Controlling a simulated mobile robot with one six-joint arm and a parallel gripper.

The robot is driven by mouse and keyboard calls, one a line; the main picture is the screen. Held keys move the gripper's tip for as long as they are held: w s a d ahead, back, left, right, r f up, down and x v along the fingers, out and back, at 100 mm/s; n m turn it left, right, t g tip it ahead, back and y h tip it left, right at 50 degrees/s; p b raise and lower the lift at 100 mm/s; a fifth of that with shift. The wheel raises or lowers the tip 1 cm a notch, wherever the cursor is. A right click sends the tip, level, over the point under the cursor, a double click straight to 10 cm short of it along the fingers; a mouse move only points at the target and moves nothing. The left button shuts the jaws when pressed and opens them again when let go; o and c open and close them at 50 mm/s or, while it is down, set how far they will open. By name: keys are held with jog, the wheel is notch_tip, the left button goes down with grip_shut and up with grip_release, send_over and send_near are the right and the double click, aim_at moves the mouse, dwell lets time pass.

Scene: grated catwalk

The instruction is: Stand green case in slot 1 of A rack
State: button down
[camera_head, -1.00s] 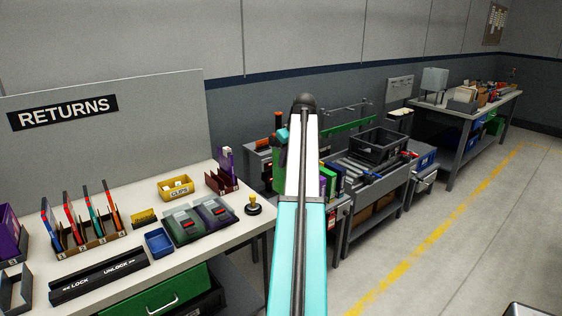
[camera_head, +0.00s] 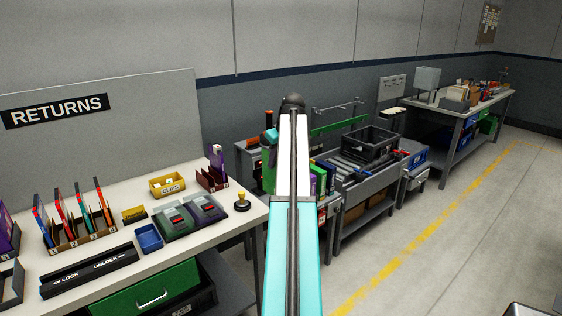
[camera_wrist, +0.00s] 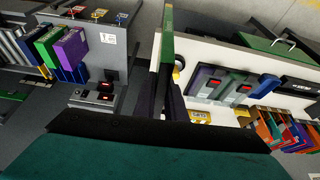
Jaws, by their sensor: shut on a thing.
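My gripper (camera_wrist: 161,95) shows in the wrist view as two dark fingers, shut on a thin green case (camera_wrist: 167,48) seen nearly edge-on. In the head view my arm hides most of the gripper; a green shape (camera_head: 268,180) shows just left of it, probably the held case. A brown slotted rack (camera_head: 88,238) with red, orange and teal cases stands on the returns table, with numbered slots. A smaller brown rack (camera_head: 206,183) holds a purple case at the table's back right. I cannot read which rack is A.
The white returns table (camera_head: 195,247) also bears a yellow clips bin (camera_head: 168,185), a blue tray (camera_head: 149,238), two dark devices, a stamp (camera_head: 242,202) and a black lock bar (camera_head: 88,270). A grey bench with a black crate (camera_head: 370,144) stands beyond.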

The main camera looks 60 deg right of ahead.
jog(key=w+a+n+y, duration=0.1)
jog(key=w+a+n, duration=0.1)
jog(key=w+a, duration=0.9)
jog(key=w+a+n+y, duration=0.1)
jog(key=w+a+n, duration=0.1)
jog(key=w+a, duration=0.9)
jog(key=a+f+n, duration=0.2)
jog(key=a, duration=1.6)
jog(key=a+f+n, duration=0.1)
jog(key=a+f, duration=0.1)
jog(key=a, duration=1.5)
jog(key=s+a+f+m, duration=0.2)
jog(key=s+a+m, duration=0.1)
jog(key=s+a, duration=0.4)
jog(key=shift+a+f+m+h, duration=0.25)
jog(key=shift+a+m+h, duration=0.15)
jog(key=shift+a, duration=0.75)
jog(key=shift+a, duration=0.1)
